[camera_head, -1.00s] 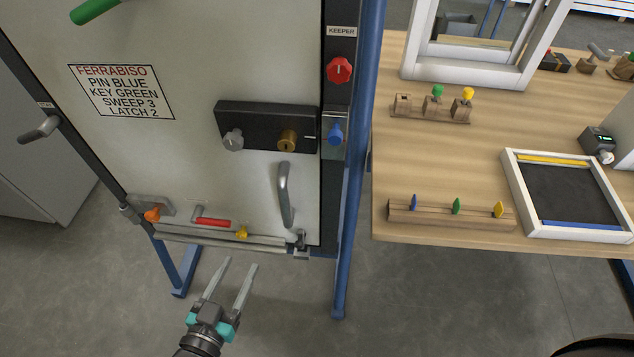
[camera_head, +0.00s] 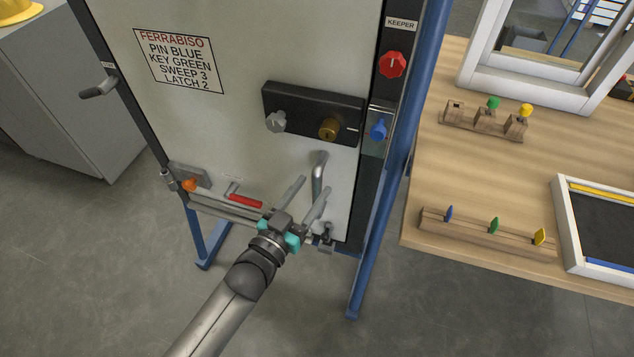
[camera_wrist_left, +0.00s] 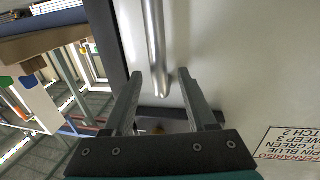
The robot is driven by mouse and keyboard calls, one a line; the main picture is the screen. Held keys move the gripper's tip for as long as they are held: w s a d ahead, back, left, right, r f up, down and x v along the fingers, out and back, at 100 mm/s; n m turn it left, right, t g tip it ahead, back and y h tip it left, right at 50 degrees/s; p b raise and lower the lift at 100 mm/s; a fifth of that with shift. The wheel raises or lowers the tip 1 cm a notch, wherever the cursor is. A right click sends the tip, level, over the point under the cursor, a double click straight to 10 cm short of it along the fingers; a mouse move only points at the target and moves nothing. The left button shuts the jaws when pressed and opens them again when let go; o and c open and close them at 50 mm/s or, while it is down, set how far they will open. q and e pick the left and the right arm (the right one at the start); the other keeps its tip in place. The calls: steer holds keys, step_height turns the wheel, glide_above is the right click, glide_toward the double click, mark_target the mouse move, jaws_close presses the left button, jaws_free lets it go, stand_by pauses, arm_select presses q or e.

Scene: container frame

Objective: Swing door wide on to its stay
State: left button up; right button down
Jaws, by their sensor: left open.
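The pale door (camera_head: 235,120) stands in its dark frame and looks shut or nearly so. Its vertical bar handle (camera_head: 319,178) is near the lower right. My left gripper (camera_head: 313,187) is open at the handle's lower part. In the left wrist view the handle (camera_wrist_left: 154,45) runs down between the open fingers (camera_wrist_left: 160,85), with no clear grip on it. A black lock plate (camera_head: 312,112) with a grey knob and a brass cylinder is above. A blue pin (camera_head: 378,129) sits at the keeper side. I cannot clearly make out the stay. My right gripper is out of view.
A red lever (camera_head: 245,201) and an orange knob (camera_head: 190,184) are low on the door. A blue post (camera_head: 375,230) stands right of it. A wooden table (camera_head: 480,180) with key racks and a tray is further right. A grey cabinet (camera_head: 65,90) stands left.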

mark_target(314, 186)
arm_select(q)
steer(key=shift+x, duration=1.55)
jaws_close()
